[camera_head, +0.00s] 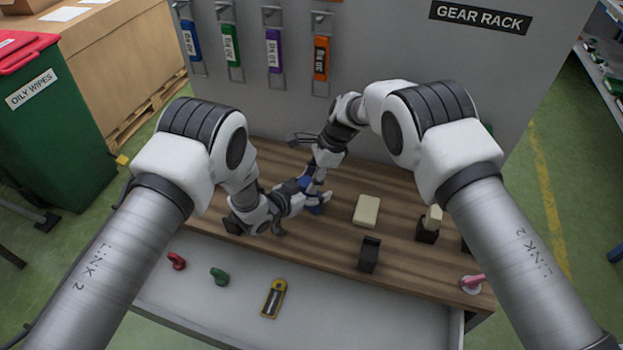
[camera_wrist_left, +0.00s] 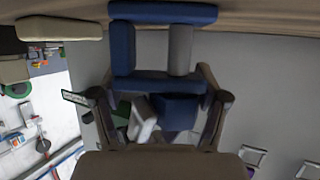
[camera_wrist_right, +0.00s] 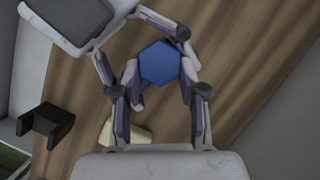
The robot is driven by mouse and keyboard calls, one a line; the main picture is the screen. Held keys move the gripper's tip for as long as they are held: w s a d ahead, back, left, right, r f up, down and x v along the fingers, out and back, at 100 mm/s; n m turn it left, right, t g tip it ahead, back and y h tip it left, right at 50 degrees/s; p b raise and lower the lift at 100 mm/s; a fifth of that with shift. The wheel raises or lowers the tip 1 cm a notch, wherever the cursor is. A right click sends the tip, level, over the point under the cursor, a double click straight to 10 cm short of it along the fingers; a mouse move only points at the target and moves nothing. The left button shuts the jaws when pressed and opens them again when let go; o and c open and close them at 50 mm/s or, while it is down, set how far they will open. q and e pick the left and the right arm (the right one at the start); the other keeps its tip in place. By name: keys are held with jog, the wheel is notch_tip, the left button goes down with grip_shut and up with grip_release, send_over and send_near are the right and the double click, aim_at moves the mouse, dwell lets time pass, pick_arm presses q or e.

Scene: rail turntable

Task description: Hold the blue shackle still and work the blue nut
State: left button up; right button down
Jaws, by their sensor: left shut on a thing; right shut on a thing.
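The blue shackle (camera_wrist_left: 122,48) stands on the wooden bench; in the head view (camera_head: 315,205) the arms largely cover it. In the left wrist view it shows blue bars beside a grey upright piece. The blue nut (camera_wrist_right: 160,62) shows as a hexagon in the right wrist view. My right gripper (camera_head: 316,184) comes from above and is shut around the nut, one finger on each side (camera_wrist_right: 158,76).
A cream block (camera_head: 367,211), a black holder (camera_head: 369,254) and a dark stand with a cream piece (camera_head: 428,235) are on the bench at right. The open drawer (camera_head: 330,310) below holds red, green and yellow items. A grey panel (camera_head: 400,50) rises behind.

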jog(key=shift+a, duration=0.15)
jog(key=n+g, duration=0.1)
jog(key=n, duration=0.2)
jog(key=shift+w+a+f, duration=0.1)
jog(key=shift+w, duration=0.05)
jog(key=shift+n+g+h, duration=0.5)
jog(key=shift+n+h, duration=0.1)
jog(key=shift+n, duration=0.9)
jog(key=c, duration=0.7)
grip_release()
jog(key=shift+o, duration=0.6)
jog(key=shift+w, duration=0.1)
jog(key=shift+o, duration=0.5)
